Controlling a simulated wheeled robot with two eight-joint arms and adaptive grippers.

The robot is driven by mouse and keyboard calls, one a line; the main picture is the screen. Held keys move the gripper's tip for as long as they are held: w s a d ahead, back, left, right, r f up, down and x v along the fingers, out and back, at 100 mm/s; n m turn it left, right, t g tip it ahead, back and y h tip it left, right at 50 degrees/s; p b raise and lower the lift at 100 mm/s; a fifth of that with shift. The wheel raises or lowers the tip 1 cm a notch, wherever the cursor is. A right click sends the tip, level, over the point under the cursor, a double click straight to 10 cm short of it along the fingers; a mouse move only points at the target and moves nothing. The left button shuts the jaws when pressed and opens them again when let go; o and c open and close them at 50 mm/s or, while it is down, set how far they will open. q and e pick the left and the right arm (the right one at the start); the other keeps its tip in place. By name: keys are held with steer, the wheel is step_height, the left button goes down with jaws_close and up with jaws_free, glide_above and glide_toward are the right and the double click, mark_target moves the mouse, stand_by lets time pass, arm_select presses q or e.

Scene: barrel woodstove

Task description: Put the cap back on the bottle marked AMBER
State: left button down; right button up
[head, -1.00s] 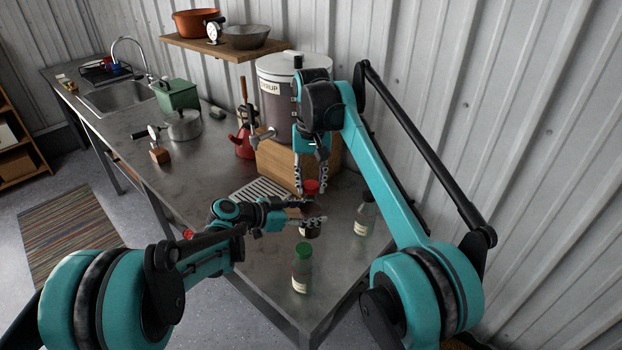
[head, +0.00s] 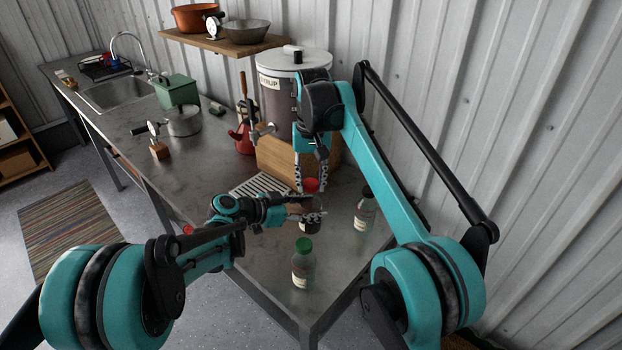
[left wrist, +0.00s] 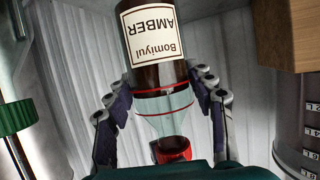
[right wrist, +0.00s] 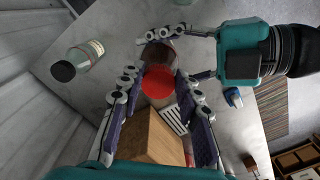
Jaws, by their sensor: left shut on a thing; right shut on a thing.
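The AMBER bottle (left wrist: 160,72) has dark liquid, a clear neck and a cream label; it also shows in the head view (head: 309,227). My left gripper (head: 314,207) is shut around it, and it stands about upright at the front of the steel table. The red cap (right wrist: 158,84) is at the bottle's mouth; the left wrist view also shows it at the neck end (left wrist: 175,149). My right gripper (head: 311,182) reaches down from above and is shut on the cap. Whether the cap is seated on the thread is hidden.
A green-capped bottle (head: 303,265) stands nearer the front, and a dark-capped bottle (head: 364,211) to the right. Behind are a wooden block (head: 275,160), a slotted drip tray (head: 262,186) and the SYRUP tank (head: 285,85). The table's front edge is close.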

steer(key=m, duration=0.3)
steer(key=shift+a, duration=0.15)
steer(key=m, duration=0.4)
steer(key=shift+a+m, duration=0.2)
steer(key=shift+m, duration=0.2)
steer(key=m, duration=0.7)
steer(key=shift+w+a+f, duration=0.1)
steer(key=shift+w+a, duration=0.1)
steer(key=shift+w, duration=0.15)
steer(key=m, duration=0.7)
steer(key=shift+w, duration=0.3)
steer(key=m, duration=0.7)
steer(key=shift+w+d+m, duration=0.15)
steer(key=shift+w+m, duration=0.15)
steer(key=o, duration=0.7)
steer(key=shift+o, duration=0.2)
